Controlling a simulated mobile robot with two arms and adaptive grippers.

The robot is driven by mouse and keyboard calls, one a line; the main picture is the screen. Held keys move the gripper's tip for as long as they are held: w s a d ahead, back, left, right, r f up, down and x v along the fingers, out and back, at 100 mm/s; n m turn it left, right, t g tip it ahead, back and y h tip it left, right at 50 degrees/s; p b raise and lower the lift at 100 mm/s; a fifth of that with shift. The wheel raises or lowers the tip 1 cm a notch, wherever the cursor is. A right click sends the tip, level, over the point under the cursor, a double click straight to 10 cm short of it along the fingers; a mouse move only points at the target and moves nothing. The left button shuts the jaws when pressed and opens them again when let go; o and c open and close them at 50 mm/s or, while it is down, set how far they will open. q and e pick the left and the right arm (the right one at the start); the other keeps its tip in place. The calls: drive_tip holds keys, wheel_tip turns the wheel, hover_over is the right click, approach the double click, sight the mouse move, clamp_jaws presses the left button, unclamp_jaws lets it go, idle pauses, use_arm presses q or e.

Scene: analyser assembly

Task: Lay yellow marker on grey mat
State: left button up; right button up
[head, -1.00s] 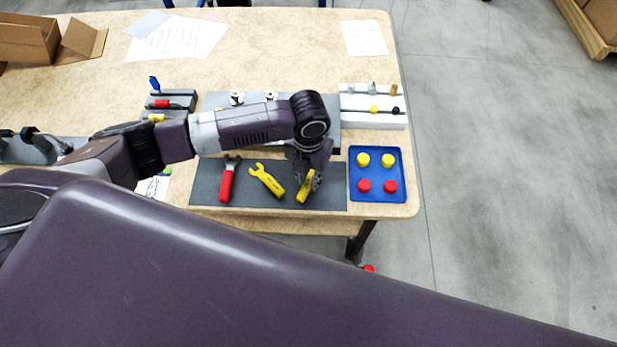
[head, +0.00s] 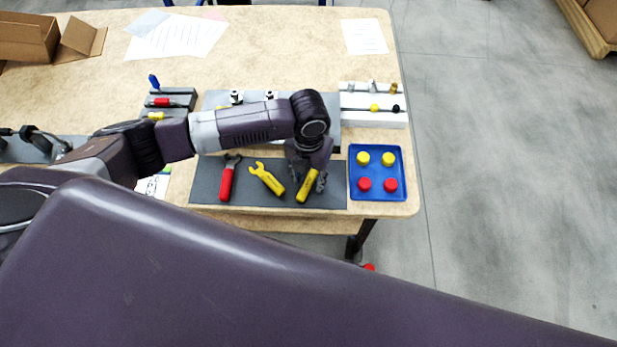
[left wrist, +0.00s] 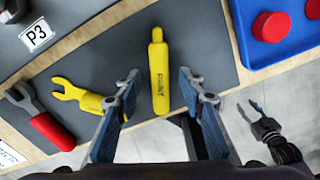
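The yellow marker (head: 307,187) lies on the grey mat (head: 206,178), near the mat's right end. In the left wrist view the marker (left wrist: 159,72) lies lengthwise between the fingers, with its lower end close to the mat's front edge. My left gripper (head: 307,178) is over it with its fingers spread. In the left wrist view clear gaps show between the marker and both fingers of my left gripper (left wrist: 160,85). My right gripper (left wrist: 250,108) shows small at the lower right of the left wrist view, over the floor, its fingers apart and empty.
A yellow wrench (head: 267,179) and a red-handled wrench (head: 227,180) lie on the mat to the left. A blue tray (head: 353,192) with yellow and red caps stands close on the right. A white rack (head: 385,119) is behind it.

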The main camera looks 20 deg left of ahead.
use_arm(q)
wheel_tip(320, 180, up, 12)
drive_tip(key=shift+f, duration=0.2)
idle(0.4)
